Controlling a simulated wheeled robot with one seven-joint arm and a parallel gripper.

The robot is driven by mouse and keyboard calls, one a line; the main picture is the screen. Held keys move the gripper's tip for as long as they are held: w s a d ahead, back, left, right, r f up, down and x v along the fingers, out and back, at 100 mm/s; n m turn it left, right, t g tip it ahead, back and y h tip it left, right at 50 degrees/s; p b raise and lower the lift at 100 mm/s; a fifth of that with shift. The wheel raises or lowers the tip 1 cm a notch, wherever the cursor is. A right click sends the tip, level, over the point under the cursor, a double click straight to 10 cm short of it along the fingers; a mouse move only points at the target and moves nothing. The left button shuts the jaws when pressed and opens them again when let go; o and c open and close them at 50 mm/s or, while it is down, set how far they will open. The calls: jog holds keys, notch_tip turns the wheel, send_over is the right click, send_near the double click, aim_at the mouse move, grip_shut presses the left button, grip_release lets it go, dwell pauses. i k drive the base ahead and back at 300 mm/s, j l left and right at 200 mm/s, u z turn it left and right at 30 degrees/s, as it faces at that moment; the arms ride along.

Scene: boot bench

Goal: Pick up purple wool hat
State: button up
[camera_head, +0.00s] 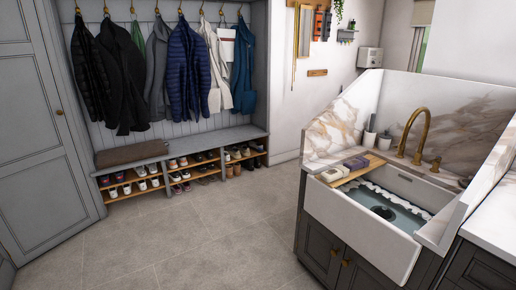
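I cannot make out a purple wool hat for certain. Small purple-grey items (356,163) lie on the wooden board (349,178) across the sink; they are too small to tell what they are. My gripper is not in view.
The white sink (358,232) with a brass faucet (411,133) stands at right on dark cabinets (345,262), holding sudsy water. A grey boot bench (200,145) with a brown cushion (131,153), shoes below and hanging coats (187,65) lines the back wall. The tiled floor (200,245) between is clear.

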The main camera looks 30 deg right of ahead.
aim_at(360, 162)
jog(key=i+z, duration=0.2)
jog(key=i, duration=0.25)
jog(key=i+j+z, duration=0.15)
jog(key=i, duration=0.3)
jog(key=i+j+z, duration=0.2)
jog(key=i, duration=0.25)
jog(key=i+j+z, duration=0.15)
jog(key=i, duration=0.3)
jog(key=i+j+z, duration=0.3)
jog(key=i, duration=0.15)
jog(key=i+j+z, duration=0.3)
jog(key=i+j, duration=0.15)
jog(key=i, duration=0.3)
